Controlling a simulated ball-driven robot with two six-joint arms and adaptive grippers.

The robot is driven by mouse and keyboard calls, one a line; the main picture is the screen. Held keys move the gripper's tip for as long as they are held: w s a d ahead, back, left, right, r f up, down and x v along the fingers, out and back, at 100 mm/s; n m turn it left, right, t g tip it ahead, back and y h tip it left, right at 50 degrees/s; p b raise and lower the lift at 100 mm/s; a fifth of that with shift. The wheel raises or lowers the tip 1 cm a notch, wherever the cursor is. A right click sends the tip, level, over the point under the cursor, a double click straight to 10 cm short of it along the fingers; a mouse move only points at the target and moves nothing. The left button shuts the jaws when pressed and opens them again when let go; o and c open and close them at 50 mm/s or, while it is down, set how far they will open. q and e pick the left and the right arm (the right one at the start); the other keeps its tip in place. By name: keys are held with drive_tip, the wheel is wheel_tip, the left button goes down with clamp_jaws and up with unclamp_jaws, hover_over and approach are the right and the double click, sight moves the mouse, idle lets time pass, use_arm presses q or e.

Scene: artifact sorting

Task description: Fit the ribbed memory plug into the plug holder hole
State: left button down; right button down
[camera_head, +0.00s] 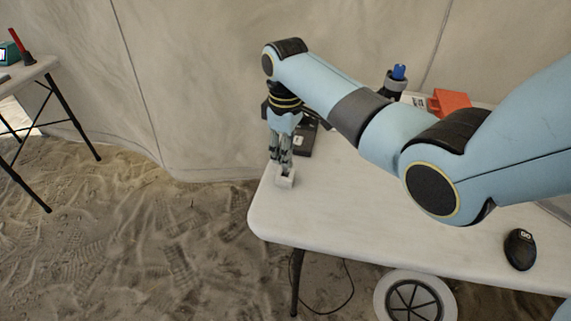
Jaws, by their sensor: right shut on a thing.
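My right gripper (284,165) points down at the table's left end, just above a small white block (286,180). The block looks like the plug holder; its hole cannot be made out. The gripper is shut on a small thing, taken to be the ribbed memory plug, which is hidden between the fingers. I cannot tell whether it is inside the block or only over it. My left gripper is not in view.
On the white table (400,250), a dark flat box (301,146) lies behind the gripper. A blue-topped dark object (398,74) and an orange item (452,101) stand at the back. A black mouse-like object (519,249) lies front right. Another table (40,66) is far left.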

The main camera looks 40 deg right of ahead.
drive_tip(key=shift+f, duration=1.7)
drive_tip(key=shift+s+f, duration=0.1)
drive_tip(key=c, duration=1.3)
unclamp_jaws()
wheel_tip(320, 180, up, 12)
drive_tip(key=shift+d+r+p, duration=0.1)
drive_tip(key=shift+r+p, duration=0.05)
drive_tip(key=shift+p, duration=0.35)
